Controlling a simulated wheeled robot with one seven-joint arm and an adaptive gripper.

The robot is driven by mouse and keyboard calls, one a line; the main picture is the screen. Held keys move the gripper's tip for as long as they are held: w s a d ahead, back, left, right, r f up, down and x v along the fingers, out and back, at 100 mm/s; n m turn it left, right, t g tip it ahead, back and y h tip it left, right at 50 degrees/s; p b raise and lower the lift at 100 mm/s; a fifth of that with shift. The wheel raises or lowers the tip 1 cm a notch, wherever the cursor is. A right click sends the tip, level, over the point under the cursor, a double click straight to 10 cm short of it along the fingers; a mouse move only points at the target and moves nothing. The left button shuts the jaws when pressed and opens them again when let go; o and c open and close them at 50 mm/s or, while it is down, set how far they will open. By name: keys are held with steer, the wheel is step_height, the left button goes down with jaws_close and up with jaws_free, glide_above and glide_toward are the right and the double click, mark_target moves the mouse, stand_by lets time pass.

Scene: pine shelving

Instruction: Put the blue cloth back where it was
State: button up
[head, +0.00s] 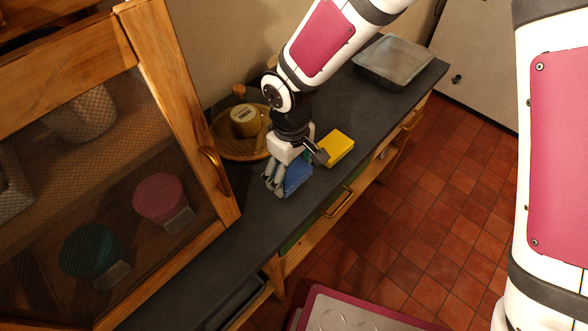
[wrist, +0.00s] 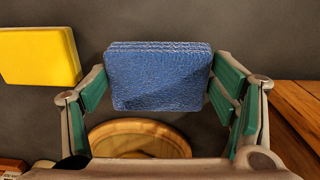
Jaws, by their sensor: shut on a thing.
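The blue cloth (head: 298,177) is a folded, thick rectangular block with a textured face. It is between the fingers of my gripper (head: 277,187), low over the dark countertop (head: 240,204). In the wrist view the cloth (wrist: 158,78) sits between the green-padded fingers, and my gripper is shut on it. Part of the cloth is hidden behind the fingers in the head view. I cannot tell whether its underside touches the countertop.
A yellow block (head: 338,147) lies close behind the cloth. A round wooden board (head: 222,143) holds a yellowish round item (head: 245,122). A grey tray (head: 392,58) stands at the far end. A wooden cabinet with a mesh door (head: 152,60) stands at left. The front countertop is clear.

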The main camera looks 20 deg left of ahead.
mark_target(292, 172)
step_height(292, 172, down, 3)
steer(key=shift+f, duration=0.2)
steer(key=o, duration=1)
steer(key=shift+o, duration=0.2)
step_height(292, 172, up, 12)
steer(key=shift+r, duration=0.1)
